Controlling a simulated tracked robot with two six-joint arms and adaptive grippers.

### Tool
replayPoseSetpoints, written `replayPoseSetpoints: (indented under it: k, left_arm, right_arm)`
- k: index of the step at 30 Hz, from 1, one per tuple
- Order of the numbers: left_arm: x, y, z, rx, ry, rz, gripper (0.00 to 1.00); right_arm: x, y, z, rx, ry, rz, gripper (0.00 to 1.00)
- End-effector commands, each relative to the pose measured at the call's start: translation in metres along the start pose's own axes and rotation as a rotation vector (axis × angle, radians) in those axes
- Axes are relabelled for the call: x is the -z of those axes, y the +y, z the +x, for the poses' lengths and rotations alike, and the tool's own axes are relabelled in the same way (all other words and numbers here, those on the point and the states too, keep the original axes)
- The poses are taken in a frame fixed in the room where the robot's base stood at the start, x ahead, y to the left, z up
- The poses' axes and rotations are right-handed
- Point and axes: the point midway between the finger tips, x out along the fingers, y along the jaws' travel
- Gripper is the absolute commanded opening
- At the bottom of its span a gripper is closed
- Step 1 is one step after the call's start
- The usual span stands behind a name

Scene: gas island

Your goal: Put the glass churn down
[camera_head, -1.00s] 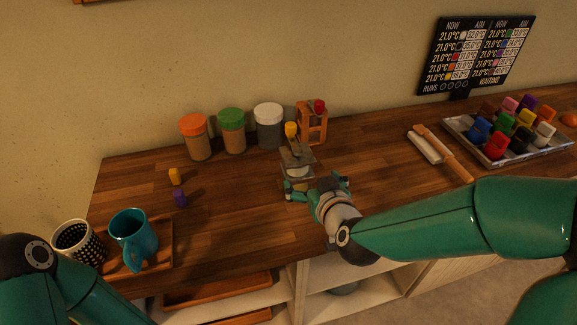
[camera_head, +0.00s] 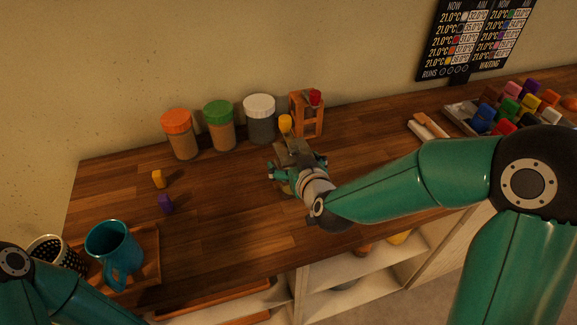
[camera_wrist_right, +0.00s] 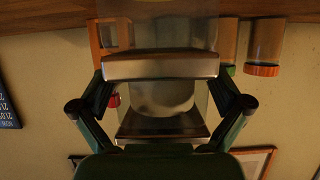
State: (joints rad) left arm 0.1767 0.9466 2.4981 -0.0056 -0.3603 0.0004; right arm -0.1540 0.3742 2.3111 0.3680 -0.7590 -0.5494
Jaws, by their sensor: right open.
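The glass churn stands upright on the wooden counter. In the head view its yellow knob (camera_head: 285,123) shows above my right gripper (camera_head: 297,172), which hides most of its body. In the right wrist view, which is upside down, the churn's clear glass body with pale contents (camera_wrist_right: 163,97) fills the middle, with metal-looking bands across it. My right gripper is open, with its fingers on either side of the churn. I cannot tell whether they touch the glass. My left gripper is out of view; only part of my left arm shows at lower left.
Jars with orange (camera_head: 177,121), green (camera_head: 218,111) and white (camera_head: 259,105) lids stand behind, beside an orange stand (camera_head: 293,104). A purple piece (camera_head: 166,204) and a yellow piece (camera_head: 158,179) lie left, near a teal mug (camera_head: 112,245). A tray of coloured blocks (camera_head: 461,116) is right. The counter's middle is clear.

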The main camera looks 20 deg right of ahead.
Motion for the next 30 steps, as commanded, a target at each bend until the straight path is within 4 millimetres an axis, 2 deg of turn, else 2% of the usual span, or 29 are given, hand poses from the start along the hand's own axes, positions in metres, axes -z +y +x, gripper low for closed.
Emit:
replayPoseSetpoints:
  k: [5,19,30]
  left_arm:
    - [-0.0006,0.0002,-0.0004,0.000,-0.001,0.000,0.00]
    - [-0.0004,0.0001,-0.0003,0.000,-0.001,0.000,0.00]
    - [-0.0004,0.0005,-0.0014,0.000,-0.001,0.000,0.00]
  right_arm:
    - [0.0009,-0.0023,0.0005,0.004,0.000,-0.001,0.98]
    - [0.0007,-0.0040,0.0010,0.007,-0.001,-0.002,0.21]
    - [0.0064,-0.0043,-0.0005,0.007,0.004,-0.002,0.21]
